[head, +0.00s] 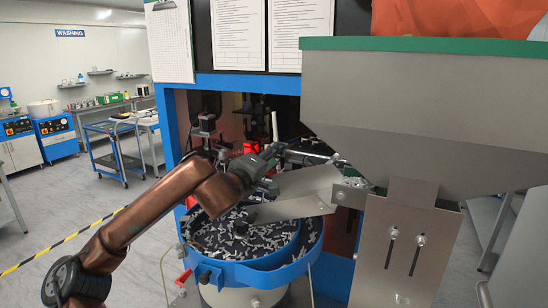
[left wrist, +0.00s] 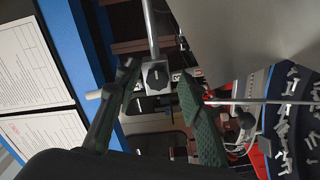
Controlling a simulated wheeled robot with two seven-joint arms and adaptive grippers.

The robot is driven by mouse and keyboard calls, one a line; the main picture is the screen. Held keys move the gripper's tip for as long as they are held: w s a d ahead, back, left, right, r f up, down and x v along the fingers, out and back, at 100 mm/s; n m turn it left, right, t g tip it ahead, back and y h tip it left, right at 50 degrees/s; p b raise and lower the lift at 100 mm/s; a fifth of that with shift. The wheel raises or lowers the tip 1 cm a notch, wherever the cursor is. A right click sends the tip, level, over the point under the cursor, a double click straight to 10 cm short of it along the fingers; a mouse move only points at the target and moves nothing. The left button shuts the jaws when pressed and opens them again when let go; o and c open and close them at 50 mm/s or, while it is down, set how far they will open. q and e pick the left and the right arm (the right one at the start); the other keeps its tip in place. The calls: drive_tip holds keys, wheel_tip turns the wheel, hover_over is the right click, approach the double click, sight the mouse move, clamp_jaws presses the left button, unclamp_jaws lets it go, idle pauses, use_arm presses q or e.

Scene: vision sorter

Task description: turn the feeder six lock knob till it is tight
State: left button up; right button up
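A dark lock knob (left wrist: 155,75) on a clamp with a metal rod shows in the left wrist view. My left gripper (left wrist: 158,84) is open, with one green-padded finger on each side of the knob. I see a gap between each finger and the knob, and I cannot tell how far beyond the fingertips it lies. In the head view my left gripper (head: 325,157) reaches over the feeder bowl toward the hopper's underside. The knob is not clear there. My right gripper is not in view.
A blue-rimmed feeder bowl (head: 235,275) full of small metal parts stands below my arm. A metal chute (head: 300,195) crosses it. A large grey hopper (head: 425,115) with a green rim hangs close at the right. The blue machine frame (head: 168,125) stands behind.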

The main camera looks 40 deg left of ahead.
use_arm(q)
drive_tip(key=shift+r, duration=0.1)
drive_tip(key=v, duration=1.2)
drive_tip(key=shift+r, duration=0.1)
idle(0.3)
